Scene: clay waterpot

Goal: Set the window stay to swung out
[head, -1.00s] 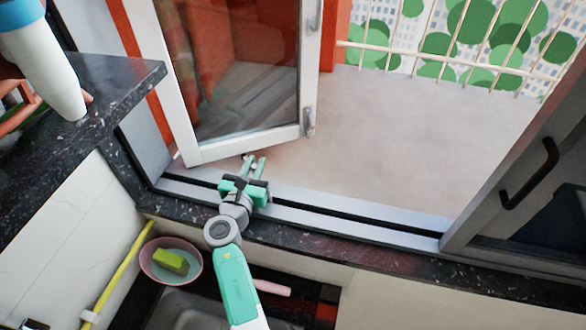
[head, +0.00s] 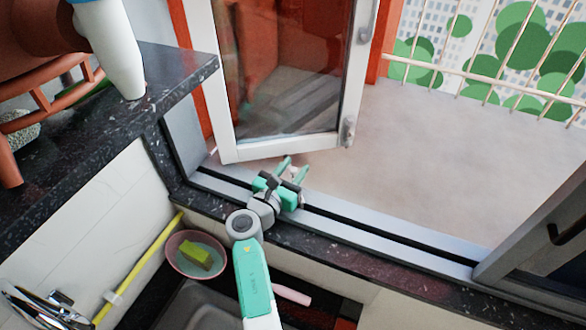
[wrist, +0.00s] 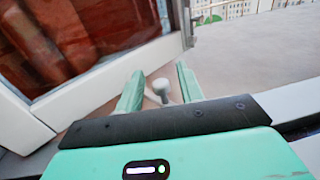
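The window stay shows in the wrist view as a pale round knob (wrist: 161,87) on a thin light arm, low beside the open window's bottom rail. My gripper (wrist: 159,80) has its two green fingers apart, one on each side of the knob. The knob stands between them, and I see no finger closed on it. In the head view my gripper (head: 294,168) reaches over the sill track at the foot of the white-framed window sash (head: 290,146). The sash stands open outward. The far end of the stay is hidden by my gripper.
A dark sliding panel (head: 540,245) with a black handle stands at the right. A dark stone counter (head: 100,125) carries a clay pot (head: 45,25) at the left. A pink bowl (head: 178,263) with a green sponge sits below the sill. The ledge outside (head: 420,170) is clear.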

